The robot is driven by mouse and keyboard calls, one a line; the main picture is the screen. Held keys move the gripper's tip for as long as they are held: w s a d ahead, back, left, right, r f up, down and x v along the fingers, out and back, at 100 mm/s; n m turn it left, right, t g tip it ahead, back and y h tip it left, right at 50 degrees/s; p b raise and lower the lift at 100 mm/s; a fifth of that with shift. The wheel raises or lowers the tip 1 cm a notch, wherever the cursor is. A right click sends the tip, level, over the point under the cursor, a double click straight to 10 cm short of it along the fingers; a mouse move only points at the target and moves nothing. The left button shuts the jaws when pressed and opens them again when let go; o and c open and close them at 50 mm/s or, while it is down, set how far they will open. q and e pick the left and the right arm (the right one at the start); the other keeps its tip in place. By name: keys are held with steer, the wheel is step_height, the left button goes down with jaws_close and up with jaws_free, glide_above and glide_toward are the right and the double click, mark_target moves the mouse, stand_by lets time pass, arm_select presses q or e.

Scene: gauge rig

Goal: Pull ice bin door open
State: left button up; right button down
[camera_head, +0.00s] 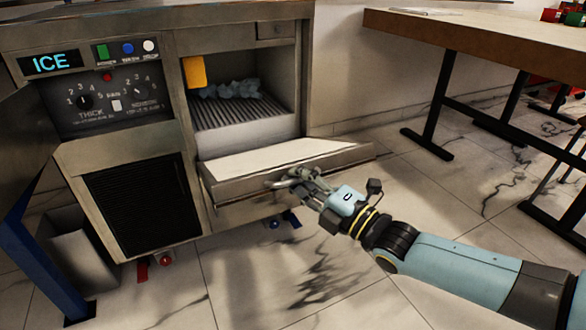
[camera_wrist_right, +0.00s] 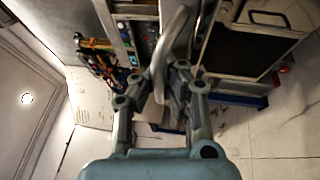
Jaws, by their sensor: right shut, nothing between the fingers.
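The ice bin door (camera_head: 270,157) is on the front of the ICE machine (camera_head: 135,165). It is tipped down and outward, with its pale inner face showing and the bin opening (camera_head: 240,95) uncovered above it. A curved metal handle (camera_head: 283,180) is on the door's front. My right gripper (camera_head: 302,182) is at the handle, with its fingers closed and nothing held between them. In the right wrist view the closed fingers (camera_wrist_right: 158,82) are beside a curved grey bar (camera_wrist_right: 172,45). I cannot tell whether they touch it. My left gripper is not in view.
Ice (camera_head: 230,88) and a yellow piece (camera_head: 194,72) are inside the bin. A table (camera_head: 480,38) with dark legs stands at the right. A blue post (camera_head: 45,260) stands at the lower left. Marble floor (camera_head: 250,280) is clear in front of the machine.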

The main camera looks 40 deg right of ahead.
steer(key=shift+s+a+f+y+b, duration=0.15)
steer(key=shift+s+f+y+b, duration=0.25)
steer(key=shift+f, duration=0.25)
steer(key=c, duration=2)
jaws_free()
steer(key=shift+s, duration=0.1)
steer(key=o, duration=0.3)
steer(key=shift+s+r+t+h, duration=0.15)
steer(key=shift+t+h, duration=0.15)
steer(key=shift+o, duration=0.2)
steer(key=v, duration=1.2)
